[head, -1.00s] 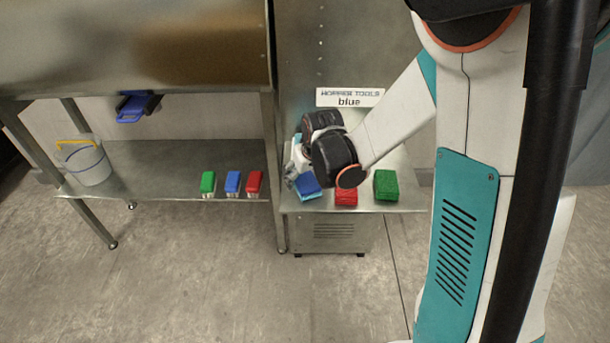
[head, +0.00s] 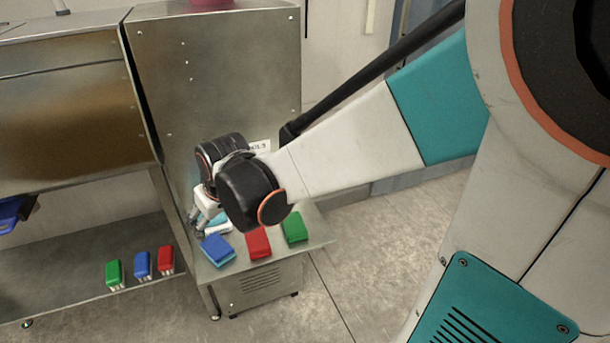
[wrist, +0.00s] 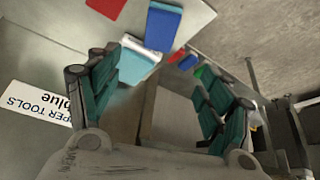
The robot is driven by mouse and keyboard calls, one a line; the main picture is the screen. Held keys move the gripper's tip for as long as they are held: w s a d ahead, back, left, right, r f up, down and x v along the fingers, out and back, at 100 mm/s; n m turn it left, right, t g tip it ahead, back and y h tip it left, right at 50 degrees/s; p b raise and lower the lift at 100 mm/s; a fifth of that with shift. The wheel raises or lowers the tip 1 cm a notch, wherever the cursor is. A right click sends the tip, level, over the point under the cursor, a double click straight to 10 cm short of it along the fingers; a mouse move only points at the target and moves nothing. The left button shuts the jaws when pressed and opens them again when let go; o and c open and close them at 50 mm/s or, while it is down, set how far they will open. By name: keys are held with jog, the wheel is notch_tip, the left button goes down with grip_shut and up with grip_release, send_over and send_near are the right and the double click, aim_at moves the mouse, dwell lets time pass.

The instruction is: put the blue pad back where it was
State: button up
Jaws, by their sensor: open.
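The blue pad (head: 217,250) lies on the metal ledge at the left end of a row of pads, with a lighter blue layer showing at its edge. It also shows at the top of the wrist view (wrist: 162,25). My gripper (head: 198,222) is just behind and left of it, partly hidden by my wrist. In the wrist view my gripper (wrist: 160,100) is open, with nothing visible held between its fingers. A white and light-blue item (wrist: 140,58) lies between the blue pad and the left finger.
A red pad (head: 258,243) and a green pad (head: 295,227) lie right of the blue pad. A label reading "blue" (wrist: 38,112) is on the metal panel. Green (head: 115,274), blue (head: 142,265) and red (head: 165,260) brushes stand on the lower shelf at left.

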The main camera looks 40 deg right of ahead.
jog(key=s+r+t, duration=0.1)
jog(key=s+r, duration=0.2)
jog(key=s, duration=0.5)
jog(key=s+r+t, duration=0.1)
jog(key=s+r, duration=0.3)
jog(key=s, duration=0.3)
jog(key=shift+s+r+m, duration=0.2)
jog(key=shift+s+m, duration=0.1)
jog(key=shift+s, duration=0.1)
dwell(0.3)
